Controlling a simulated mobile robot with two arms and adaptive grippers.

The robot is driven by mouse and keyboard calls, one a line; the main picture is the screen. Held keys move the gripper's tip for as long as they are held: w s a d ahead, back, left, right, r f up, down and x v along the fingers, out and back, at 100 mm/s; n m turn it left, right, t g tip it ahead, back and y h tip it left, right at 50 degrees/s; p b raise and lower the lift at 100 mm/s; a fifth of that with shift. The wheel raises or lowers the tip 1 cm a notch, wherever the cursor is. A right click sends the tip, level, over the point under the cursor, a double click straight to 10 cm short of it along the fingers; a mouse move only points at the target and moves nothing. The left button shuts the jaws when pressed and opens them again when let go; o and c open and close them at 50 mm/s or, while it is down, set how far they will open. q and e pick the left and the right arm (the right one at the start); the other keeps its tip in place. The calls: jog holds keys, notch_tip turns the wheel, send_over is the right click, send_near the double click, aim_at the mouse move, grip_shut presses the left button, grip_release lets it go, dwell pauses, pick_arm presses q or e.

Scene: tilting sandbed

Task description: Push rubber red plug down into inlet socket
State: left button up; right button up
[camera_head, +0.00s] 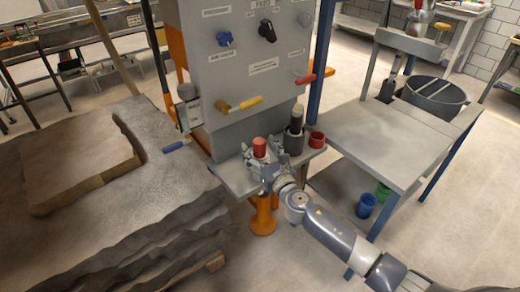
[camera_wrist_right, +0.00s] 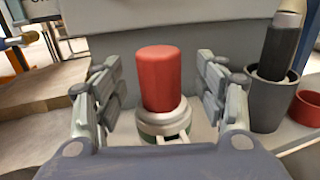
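The red rubber plug (camera_head: 259,147) stands upright at the small shelf on the front of the grey cabinet. In the right wrist view the plug (camera_wrist_right: 158,78) sits on top of a pale ringed socket (camera_wrist_right: 164,118), and I cannot tell how deep it is in it. My right gripper (camera_wrist_right: 160,88) is open, with one finger on each side of the plug and a visible gap on both sides. In the head view my right gripper (camera_head: 262,165) is at the shelf, in front of the plug. My left gripper is not in view.
Right of the plug, a grey holder with a dark cylinder (camera_head: 295,130) and a red cup (camera_head: 317,139) stand on the shelf (camera_head: 238,180). The cabinet (camera_head: 250,75) with knobs and valve handles rises behind. The sandbed (camera_head: 130,180) lies left; a bare grey table (camera_head: 400,140) stands right.

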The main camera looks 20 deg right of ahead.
jog(key=shift+s+f, duration=0.1)
jog(key=shift+s+d, duration=0.1)
jog(key=shift+s, duration=0.2)
jog(key=s+d, duration=0.1)
jog(key=s, duration=1)
jog(key=shift+s+d, duration=0.1)
jog(key=shift+d, duration=0.05)
